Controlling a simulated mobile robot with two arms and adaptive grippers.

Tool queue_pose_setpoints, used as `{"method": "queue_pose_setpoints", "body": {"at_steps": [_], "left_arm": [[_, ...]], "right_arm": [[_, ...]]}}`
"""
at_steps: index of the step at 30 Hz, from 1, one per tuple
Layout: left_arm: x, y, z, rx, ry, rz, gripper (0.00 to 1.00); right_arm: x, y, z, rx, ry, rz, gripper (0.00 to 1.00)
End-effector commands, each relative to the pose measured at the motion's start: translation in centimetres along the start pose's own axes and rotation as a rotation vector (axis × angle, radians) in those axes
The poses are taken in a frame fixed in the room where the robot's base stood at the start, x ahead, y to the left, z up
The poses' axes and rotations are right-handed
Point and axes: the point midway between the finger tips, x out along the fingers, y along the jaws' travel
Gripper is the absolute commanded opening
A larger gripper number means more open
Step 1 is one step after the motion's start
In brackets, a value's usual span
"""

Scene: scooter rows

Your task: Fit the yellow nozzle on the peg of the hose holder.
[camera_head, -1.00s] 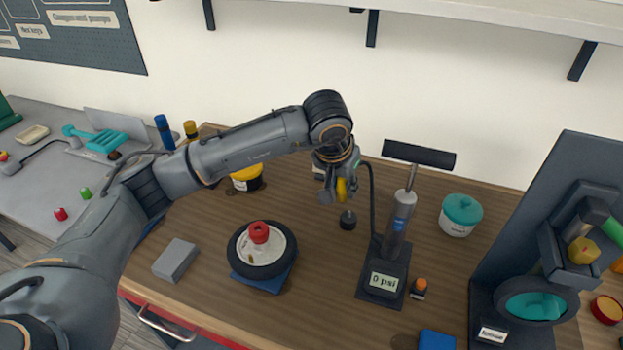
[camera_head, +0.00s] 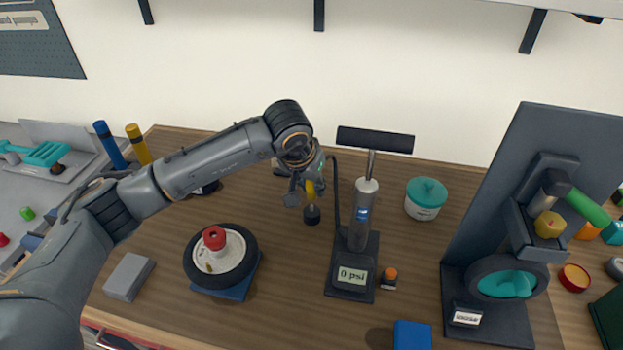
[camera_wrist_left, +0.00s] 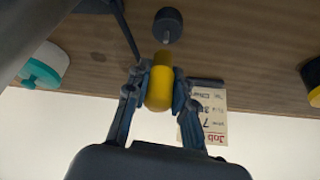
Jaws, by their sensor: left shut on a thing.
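The yellow nozzle (camera_head: 310,190) is in my left gripper (camera_head: 303,190), which is shut on it with one finger on each side. In the left wrist view, the nozzle (camera_wrist_left: 160,86) sits between the fingers of the gripper (camera_wrist_left: 158,92). The hose holder (camera_head: 312,216) is a small dark round base on the table, just below the nozzle in the head view. Its thin grey peg (camera_wrist_left: 166,38) shows in the left wrist view, lined up close with the nozzle's far end. I cannot tell whether they touch. My right gripper is not in view.
A pump (camera_head: 364,215) with a 0 psi display and dark hose stands right of the holder. A wheel (camera_head: 220,255) with a red cap is at the left front. A teal-lidded tub (camera_head: 425,198) is behind right. A tall dark stand (camera_head: 545,200) is farther right.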

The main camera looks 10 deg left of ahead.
Motion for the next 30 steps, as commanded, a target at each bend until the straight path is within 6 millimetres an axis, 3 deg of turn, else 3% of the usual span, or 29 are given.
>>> {"method": "queue_pose_setpoints", "body": {"at_steps": [6, 30], "left_arm": [[1.23, 0.02, 0.5, 0.0, 0.001, 0.001, 0.0], [1.27, -0.01, 0.53, 0.0, 0.003, 0.0, 0.0]], "right_arm": [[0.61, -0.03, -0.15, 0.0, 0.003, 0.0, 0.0], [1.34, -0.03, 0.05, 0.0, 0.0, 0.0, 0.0]]}}
